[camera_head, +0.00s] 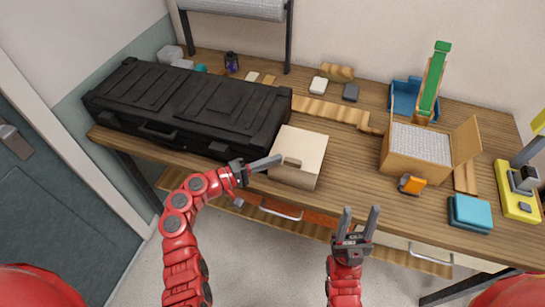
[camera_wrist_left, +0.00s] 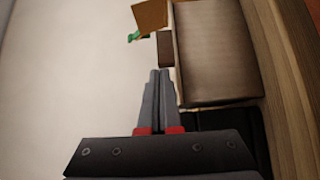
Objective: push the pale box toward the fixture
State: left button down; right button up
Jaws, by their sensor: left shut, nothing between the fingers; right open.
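The pale box (camera_head: 306,145) stands at the table's front edge, right of the black case, with a small brown tab (camera_head: 291,162) on its near side. It also shows in the left wrist view (camera_wrist_left: 218,55), with the brown tab (camera_wrist_left: 165,48) beside it. My left gripper (camera_head: 278,158) is shut and empty, its tips close to the tab; contact cannot be told. Its closed fingers show in the left wrist view (camera_wrist_left: 159,75). My right gripper (camera_head: 360,210) is open and empty in front of the table. Which thing is the fixture is unclear; a stepped wooden strip (camera_head: 330,110) lies behind the box.
The large black case (camera_head: 190,105) fills the table's left. An open carton (camera_head: 412,166) with a green-topped ramp (camera_head: 433,85) behind it stands at right, near an orange item (camera_head: 412,184), a blue block (camera_head: 470,213) and a yellow device (camera_head: 517,192). Tabletop between pale box and carton is clear.

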aim_at(298, 158)
dwell(0.3)
pick_arm(q)
jog(key=s+d, duration=0.2)
jog(key=d, duration=0.5)
jog(key=shift+s+d, duration=0.2)
jog(key=shift+d, duration=0.05)
jog(key=shift+b, duration=0.35)
